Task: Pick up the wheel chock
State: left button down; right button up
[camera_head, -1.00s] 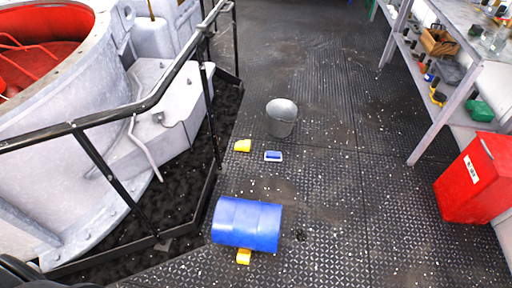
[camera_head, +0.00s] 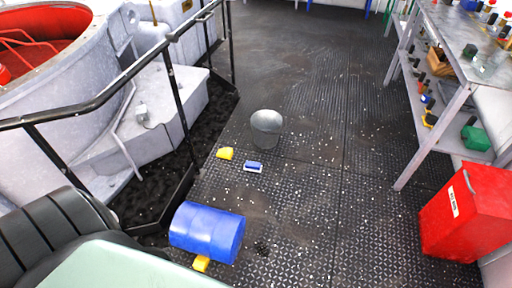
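Two yellow wedge-like blocks that look like wheel chocks show on the floor. One yellow chock (camera_head: 225,153) lies by itself on the deck, left of the metal bucket. The other yellow chock (camera_head: 201,263) lies at the near side of the blue barrel (camera_head: 207,232), seemingly against it and partly hidden by it. The barrel lies on its side. A black ribbed and pale green part, seemingly of my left arm, fills the lower left corner. Neither of my grippers is in view.
A grey metal bucket (camera_head: 266,129) stands behind a small blue and white tray (camera_head: 253,167). A black railing (camera_head: 176,88) borders the left side. A red bin (camera_head: 466,212) and a metal shelf (camera_head: 441,122) stand at right.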

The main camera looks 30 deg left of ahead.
aim_at(226, 153)
jog(key=i+l+u, duration=0.1)
jog(key=i, duration=0.35)
jog(key=i+l+u, duration=0.1)
jog(key=i+l, duration=0.25)
jog(key=i+l+u, duration=0.15)
jog(key=i+l, duration=0.15)
jog(key=i, duration=0.25)
